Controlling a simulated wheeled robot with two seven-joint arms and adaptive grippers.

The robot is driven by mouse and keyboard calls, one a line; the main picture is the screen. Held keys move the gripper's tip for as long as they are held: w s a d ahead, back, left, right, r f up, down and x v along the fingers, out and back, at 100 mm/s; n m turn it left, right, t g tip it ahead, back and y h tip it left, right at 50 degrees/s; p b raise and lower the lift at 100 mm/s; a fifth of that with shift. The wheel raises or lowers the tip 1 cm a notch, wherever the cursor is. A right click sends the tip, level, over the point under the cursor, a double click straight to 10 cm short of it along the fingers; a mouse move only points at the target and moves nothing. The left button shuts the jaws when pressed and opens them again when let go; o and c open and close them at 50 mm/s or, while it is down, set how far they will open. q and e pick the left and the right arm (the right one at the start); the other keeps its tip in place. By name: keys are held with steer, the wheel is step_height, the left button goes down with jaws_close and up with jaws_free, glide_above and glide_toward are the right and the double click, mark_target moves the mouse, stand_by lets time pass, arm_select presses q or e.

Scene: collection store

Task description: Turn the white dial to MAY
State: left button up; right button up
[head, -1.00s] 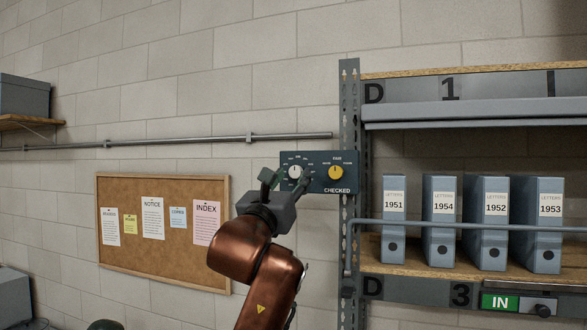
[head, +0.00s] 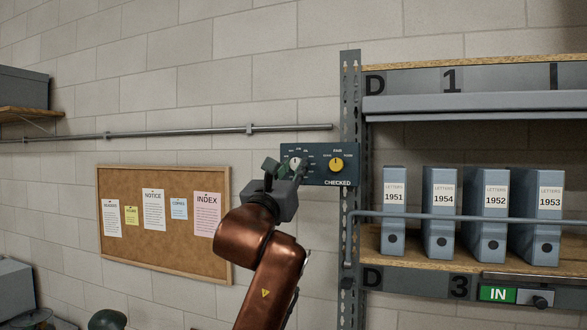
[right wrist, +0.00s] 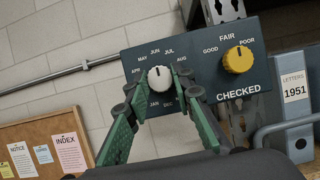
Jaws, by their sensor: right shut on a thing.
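The white dial (right wrist: 160,78) sits on the left of a dark panel marked CHECKED (head: 318,178), with month names around it. In the right wrist view its small dark mark points up, near MAY and JUN; I cannot tell exactly which. My right gripper (head: 285,168) is at the dial in the head view. In the right wrist view its green fingers (right wrist: 158,85) stand on either side of the dial, shut on it, and partly cover the lower month names. My left gripper is not in view.
A yellow dial (right wrist: 238,60) with POOR, FAIR and GOOD is on the same panel, right of the white one. A grey shelf post (head: 350,120) and a horizontal rail (head: 440,222) stand close by. A corkboard (head: 165,255) hangs at left.

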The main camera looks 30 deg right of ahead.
steer(key=shift+n+b, duration=0.3)
steer(key=shift+b, duration=0.3)
jaws_close()
steer(key=n+t+y+b, duration=0.1)
steer(key=n+b, duration=0.1)
steer(key=n+t+y+b, duration=0.1)
steer(key=n+b, duration=0.1)
steer(key=b, duration=0.1)
steer(key=shift+s+d+f+n, duration=0.1)
steer(key=shift+n, duration=0.2)
steer(key=shift+r+n+t+y+b, duration=0.1)
steer(key=shift+n+t+y+b, duration=0.15)
steer(key=shift+n+y+b, duration=0.5)
steer(key=shift+r+n+t+y+b, duration=0.1)
steer(key=shift+n+t+y+b, duration=0.2)
steer(key=shift+n, duration=0.85)
steer(key=o, duration=1.1)
jaws_free()
steer(key=shift+c, duration=0.2)
steer(key=shift+s, duration=0.15)
steer(key=v, duration=1.2)
